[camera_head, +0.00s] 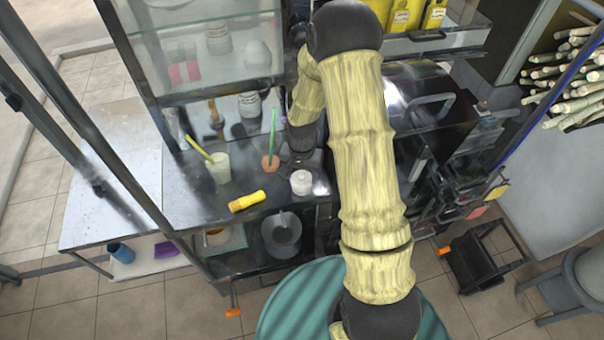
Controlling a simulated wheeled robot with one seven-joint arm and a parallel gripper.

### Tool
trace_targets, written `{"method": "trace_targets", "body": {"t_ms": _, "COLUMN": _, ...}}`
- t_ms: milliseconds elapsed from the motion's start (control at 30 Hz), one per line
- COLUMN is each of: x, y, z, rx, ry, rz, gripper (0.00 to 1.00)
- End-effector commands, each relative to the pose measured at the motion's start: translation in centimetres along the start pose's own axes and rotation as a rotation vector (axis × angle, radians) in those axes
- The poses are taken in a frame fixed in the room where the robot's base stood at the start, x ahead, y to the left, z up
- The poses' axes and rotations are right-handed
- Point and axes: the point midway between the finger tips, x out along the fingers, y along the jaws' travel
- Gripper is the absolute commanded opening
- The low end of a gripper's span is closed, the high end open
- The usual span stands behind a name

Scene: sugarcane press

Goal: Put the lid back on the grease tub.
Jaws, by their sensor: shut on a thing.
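A small white round tub (301,184) stands upright near the front edge of the dark counter (225,185); it looks like the grease tub. Its top is too small to make out clearly. My gripper (308,160) is just behind the tub, low over the counter, dark against a dark background. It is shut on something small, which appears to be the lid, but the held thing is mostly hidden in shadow. I cannot tell whether it touches the counter. The gripper looks apart from the tub.
Left of the tub are a yellow-handled brush (247,201), an orange pot (270,163) with a green stick, and a pale cup (219,168) with a yellow-green stick. A glass cabinet (205,55) stands behind. The metal side table (115,180) is mostly clear.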

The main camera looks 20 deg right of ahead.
Motion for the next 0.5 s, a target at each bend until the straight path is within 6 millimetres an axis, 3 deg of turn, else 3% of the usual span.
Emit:
{"method": "trace_targets", "body": {"t_ms": 167, "x": 0.0, "y": 0.01, "z": 0.01, "rx": 0.001, "ry": 0.0, "rz": 0.0, "gripper": 0.39}}
{"method": "trace_targets", "body": {"t_ms": 200, "x": 0.0, "y": 0.01, "z": 0.01, "rx": 0.001, "ry": 0.0, "rz": 0.0, "gripper": 0.66}}
{"method": "trace_targets", "body": {"t_ms": 300, "x": 0.0, "y": 0.01, "z": 0.01, "rx": 0.001, "ry": 0.0, "rz": 0.0, "gripper": 0.86}}
{"method": "trace_targets", "body": {"t_ms": 500, "x": 0.0, "y": 0.01, "z": 0.01, "rx": 0.001, "ry": 0.0, "rz": 0.0, "gripper": 0.86}}
